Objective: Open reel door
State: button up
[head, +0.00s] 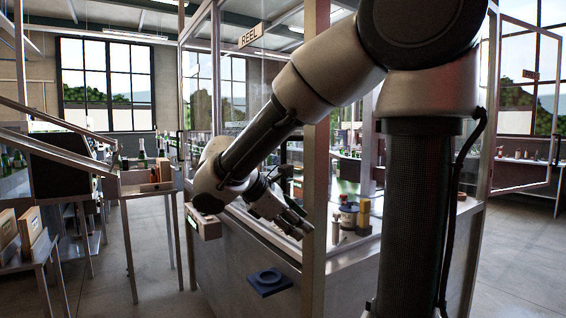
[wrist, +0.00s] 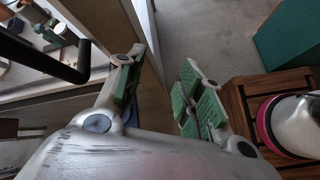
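The reel door is a glass panel with a metal frame on the near side of the enclosure. The REEL sign (head: 250,35) marks it at the top. My arm crosses in front and hides much of the panel, so I cannot tell whether it is shut. My gripper (head: 299,226) is low beside the enclosure's near corner post, fingers pointing down and right. In the wrist view its two green-padded fingers (wrist: 160,85) are apart, with only floor and a post edge showing between them. A black bent bar (wrist: 60,62), looking like a handle, lies left of the fingers, apart from them.
A blue plate with a ring (head: 268,282) sits low by the enclosure wall. Bottles and small items stand on the counter (head: 350,240) inside. Another framed glass panel (head: 527,110) stands swung out at right.

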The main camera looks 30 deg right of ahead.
aim_at(283, 161)
jog(key=w+a+r+n+t+h, duration=0.4)
jog(key=w+r+n+h, duration=0.45)
jog(key=r, duration=0.35)
jog(key=shift+m+y, duration=0.25)
jog(key=x, duration=0.4)
jog(key=r+x, duration=0.1)
jog(key=x, duration=0.1)
jog(key=shift+w+d, duration=0.15)
jog(key=shift+w, duration=0.25)
jog(key=shift+w+d, duration=0.15)
jog(key=shift+d, duration=0.35)
jog(key=shift+c, duration=0.3)
grip_shut()
